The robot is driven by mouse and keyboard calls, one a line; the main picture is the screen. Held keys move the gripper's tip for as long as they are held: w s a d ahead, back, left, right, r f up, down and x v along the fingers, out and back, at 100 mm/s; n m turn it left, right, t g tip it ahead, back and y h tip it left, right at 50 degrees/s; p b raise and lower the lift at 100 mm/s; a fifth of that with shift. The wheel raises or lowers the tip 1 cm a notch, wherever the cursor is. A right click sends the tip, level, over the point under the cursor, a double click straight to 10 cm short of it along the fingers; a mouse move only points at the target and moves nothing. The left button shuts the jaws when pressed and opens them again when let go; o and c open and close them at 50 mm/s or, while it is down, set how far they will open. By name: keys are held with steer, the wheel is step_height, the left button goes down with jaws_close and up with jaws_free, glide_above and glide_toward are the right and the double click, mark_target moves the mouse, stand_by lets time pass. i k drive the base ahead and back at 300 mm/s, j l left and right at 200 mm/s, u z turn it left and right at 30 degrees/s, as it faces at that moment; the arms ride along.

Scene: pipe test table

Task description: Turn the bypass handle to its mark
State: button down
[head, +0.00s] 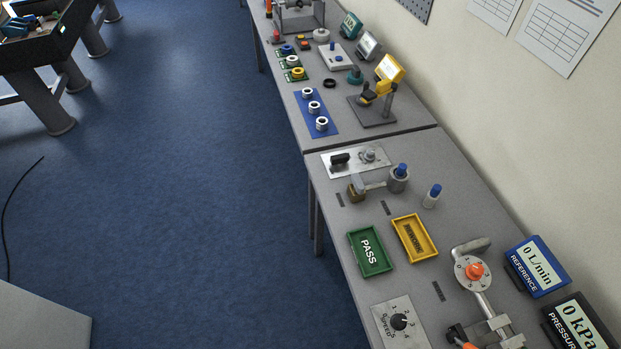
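My gripper is not in this view. Several handles and levers show on the near grey table, but no readable label tells which one is the bypass handle. A grey lever handle (470,246) sits on a round silver dial plate (461,270) with an orange hub (474,271), at the right of the table. A black handle (341,158) sits on a silver plate (371,163) at the table's far end. A mark for the bypass handle cannot be made out at this size.
A green PASS tray (354,238) and a yellow tray (399,222) lie mid-table. A SPEED knob (398,321) is at the near edge. A blue REFERENCE display (537,266) and a dark PRESSURE display (580,322) stand at the right.

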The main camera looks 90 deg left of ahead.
mark_target(359, 186)
steer(key=u, duration=2.75)
steer(key=i+j+z, duration=0.75)
steer(key=z, duration=0.15)
steer(key=j, duration=0.1)
